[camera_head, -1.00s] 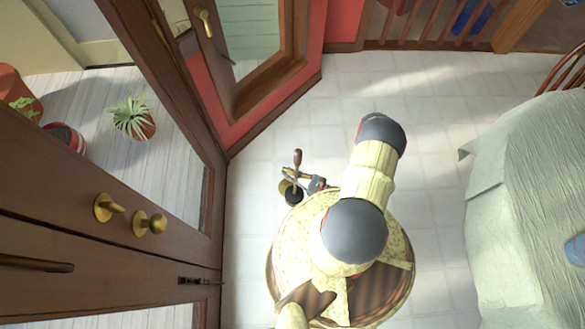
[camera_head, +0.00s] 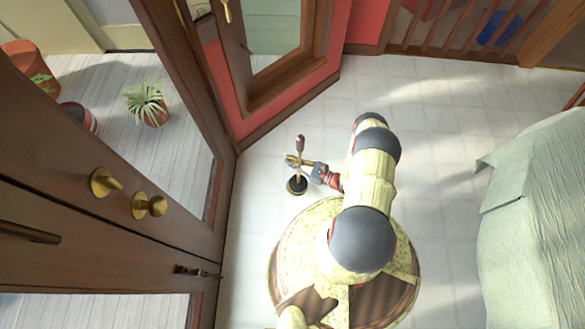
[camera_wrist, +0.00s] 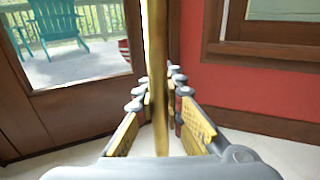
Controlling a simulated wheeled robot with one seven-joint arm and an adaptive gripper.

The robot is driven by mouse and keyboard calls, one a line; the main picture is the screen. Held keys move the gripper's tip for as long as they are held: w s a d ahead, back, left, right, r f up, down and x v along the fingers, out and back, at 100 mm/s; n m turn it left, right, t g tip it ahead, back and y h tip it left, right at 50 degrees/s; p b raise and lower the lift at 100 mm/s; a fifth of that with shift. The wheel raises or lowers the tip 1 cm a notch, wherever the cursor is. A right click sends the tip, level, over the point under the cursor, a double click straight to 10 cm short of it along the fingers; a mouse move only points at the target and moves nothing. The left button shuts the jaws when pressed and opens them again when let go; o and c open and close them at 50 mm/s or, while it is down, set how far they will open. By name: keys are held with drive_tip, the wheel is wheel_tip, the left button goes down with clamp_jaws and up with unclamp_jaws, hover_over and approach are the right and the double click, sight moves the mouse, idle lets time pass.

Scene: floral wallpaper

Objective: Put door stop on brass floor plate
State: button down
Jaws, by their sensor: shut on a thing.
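The door stop (camera_head: 300,144) is upright, with a brown handle top, a brass rod and a dark round base. My gripper (camera_head: 301,163) is shut on its rod, out beyond the front of my base. In the wrist view the brass rod (camera_wrist: 157,60) runs vertically between the fingers (camera_wrist: 158,110). A thin brass-coloured edge shows around the dark base (camera_head: 297,185); the brass floor plate is mostly hidden there, if that edge is it. I cannot tell whether the base touches it. The wrist view does not show the door stop's base.
Brown glazed doors with brass knobs (camera_head: 150,205) stand close on the left. A red wall with wooden skirting (camera_head: 290,109) is behind the door stop. A pale green-covered bed or table (camera_head: 535,220) is at right. Pale tiled floor (camera_head: 435,130) is open between.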

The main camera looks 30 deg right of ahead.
drive_tip(key=w+d+f+b, duration=0.1)
drive_tip(key=w+f+b, duration=0.2)
drive_tip(key=f, duration=0.3)
drive_tip(key=shift+w+d+f, duration=0.15)
drive_tip(key=shift+d+f, duration=0.05)
drive_tip(key=shift+f, duration=0.25)
drive_tip(key=c, duration=1.9)
unclamp_jaws()
drive_tip(key=shift+a+f, duration=0.1)
